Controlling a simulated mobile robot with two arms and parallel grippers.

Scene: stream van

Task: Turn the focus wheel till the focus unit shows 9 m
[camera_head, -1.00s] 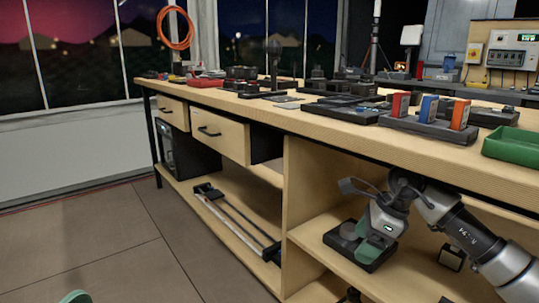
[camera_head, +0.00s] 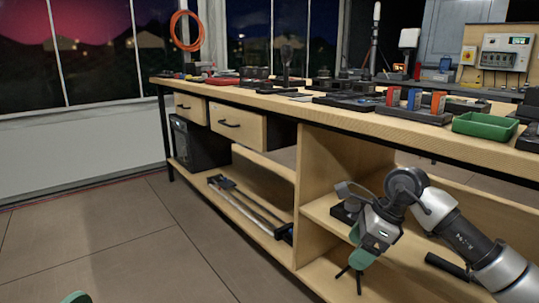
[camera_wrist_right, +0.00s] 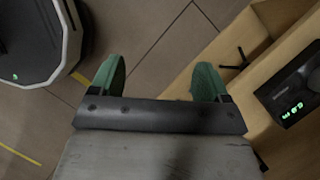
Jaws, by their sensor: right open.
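My right gripper (camera_head: 362,257) hangs beside the lower shelf of the bench, pointing down. In the right wrist view its two green fingers (camera_wrist_right: 160,80) are wide apart with nothing between them. A dark box with small green digits, which looks like the focus unit (camera_wrist_right: 292,100), lies at the right edge of that view, outside the fingers. I cannot read the digits surely. In the head view a dark base (camera_head: 343,213) on the shelf is mostly hidden behind my right gripper. I cannot make out the focus wheel. A green tip (camera_head: 75,297), probably my left gripper, barely shows at the bottom left.
The wooden bench (camera_head: 330,112) carries dark equipment, coloured blocks and a green tray (camera_head: 486,126). The lower shelf (camera_head: 318,212) and an upright panel (camera_head: 335,170) are close to my right arm. A thin black stand (camera_wrist_right: 235,60) is near the fingers. The floor at left is clear.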

